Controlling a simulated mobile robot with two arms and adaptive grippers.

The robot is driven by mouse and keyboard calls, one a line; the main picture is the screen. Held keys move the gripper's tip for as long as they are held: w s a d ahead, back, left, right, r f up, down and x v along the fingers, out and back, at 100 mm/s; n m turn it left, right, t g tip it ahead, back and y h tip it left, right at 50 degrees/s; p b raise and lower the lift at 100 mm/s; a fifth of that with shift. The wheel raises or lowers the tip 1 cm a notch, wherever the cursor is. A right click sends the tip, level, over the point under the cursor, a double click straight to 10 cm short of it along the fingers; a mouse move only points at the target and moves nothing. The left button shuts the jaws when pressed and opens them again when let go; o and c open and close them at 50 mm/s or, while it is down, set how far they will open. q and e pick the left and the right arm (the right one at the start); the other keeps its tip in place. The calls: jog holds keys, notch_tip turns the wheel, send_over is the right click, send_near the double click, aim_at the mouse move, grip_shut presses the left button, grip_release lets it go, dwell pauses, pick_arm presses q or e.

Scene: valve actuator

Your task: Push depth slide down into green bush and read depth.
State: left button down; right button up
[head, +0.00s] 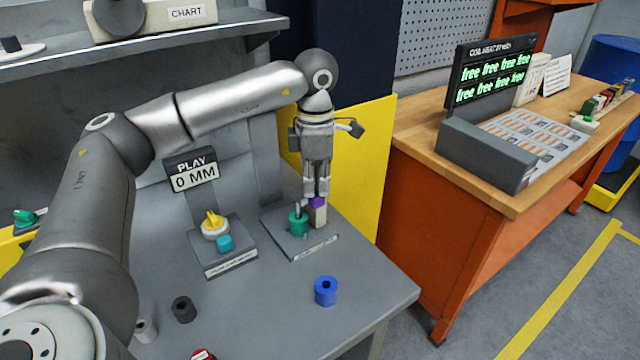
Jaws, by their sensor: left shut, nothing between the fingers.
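The green bush (298,224) stands on a grey base plate (277,236) with a white label, and a thin dark pin rises from its top. Close on its right is a pale upright block (318,215) with a purple top (317,202), apparently part of the depth slide. My left gripper (316,194) points straight down with its fingers shut and empty, right at the purple top; whether they touch is too small to tell. A display (194,174) behind reads "PLAY 0 MM". My right gripper is out of view.
A yellow knob (213,222) and teal block (225,243) sit on another plate to the left. A blue ring (326,291) and dark ring (184,309) lie on the grey bench. A wooden bench (500,190) with a "free" display (490,74) stands right.

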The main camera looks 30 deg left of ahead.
pick_arm(q)
notch_tip(320, 180, up, 9)
jog(key=p, duration=0.6)
dwell(0.3)
dwell(0.4)
jog(key=shift+f, duration=0.15)
